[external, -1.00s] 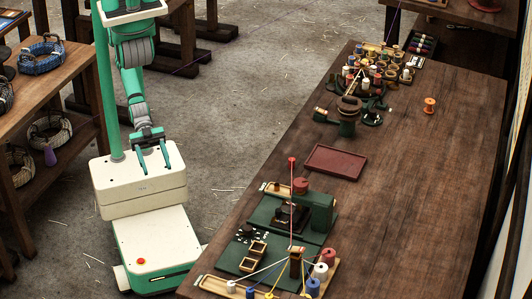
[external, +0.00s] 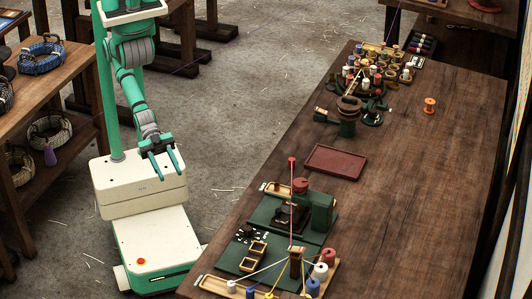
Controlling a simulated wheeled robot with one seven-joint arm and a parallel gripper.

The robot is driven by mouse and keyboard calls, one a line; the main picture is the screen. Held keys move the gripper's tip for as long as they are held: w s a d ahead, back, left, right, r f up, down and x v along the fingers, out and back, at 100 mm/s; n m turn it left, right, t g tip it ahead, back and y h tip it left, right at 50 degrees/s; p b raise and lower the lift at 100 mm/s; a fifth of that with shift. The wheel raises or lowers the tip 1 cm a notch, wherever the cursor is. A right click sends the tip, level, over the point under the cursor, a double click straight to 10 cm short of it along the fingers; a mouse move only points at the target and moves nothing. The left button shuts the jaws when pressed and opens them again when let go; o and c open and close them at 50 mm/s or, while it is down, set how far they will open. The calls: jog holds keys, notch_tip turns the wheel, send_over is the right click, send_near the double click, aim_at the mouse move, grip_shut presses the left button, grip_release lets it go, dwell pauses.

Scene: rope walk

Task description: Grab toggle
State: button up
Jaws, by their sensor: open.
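My gripper (external: 170,175) is open and empty. It hangs above my own base, left of the long wooden table (external: 420,190) and well apart from it. Several small dark and white pieces (external: 250,233) lie on a green mat (external: 232,256) near the table's front left edge. They may be toggles, but they are too small to tell. Two small wooden-rimmed trays (external: 256,248) sit beside them on the mat.
A green press-like device (external: 318,212) stands behind the mat. A red tray (external: 335,161) lies farther back. The table's right half is mostly clear.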

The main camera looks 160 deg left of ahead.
jog(key=w+a+f+n+g+y, duration=0.2)
jog(key=w+a+n+y, duration=0.15)
jog(key=w+a, duration=0.55)
jog(key=n+g+y, duration=0.7)
send_near(291, 159)
jog(key=w+d+f, duration=0.1)
jog(key=w, duration=0.1)
jog(key=w+d, duration=0.2)
jog(key=w, duration=0.1)
jog(key=w+d+f, duration=0.1)
jog(key=w+d, duration=0.1)
jog(key=w, duration=0.1)
jog(key=shift+f, duration=0.35)
jog(key=s+a+n+g, duration=0.1)
jog(key=s+a+r+n+g+y, duration=0.1)
jog(key=n+g, duration=0.1)
jog(key=s+a+n+g, duration=0.1)
jog(key=n+g, duration=0.1)
jog(key=shift+s+a+r+n+y, duration=0.15)
jog(key=shift+s+r+n+y, duration=0.1)
jog(key=shift+s+r, duration=0.15)
jog(key=x, duration=0.5)
jog(key=shift+a+f, duration=0.1)
jog(key=shift+a, duration=0.1)
jog(key=shift+s+x, duration=0.2)
jog(key=shift+x, duration=1.1)
jog(key=shift+s+x, duration=0.2)
jog(key=shift+x, duration=1.1)
jog(key=shift+a, duration=0.1)
jog(key=shift+c, duration=0.7)
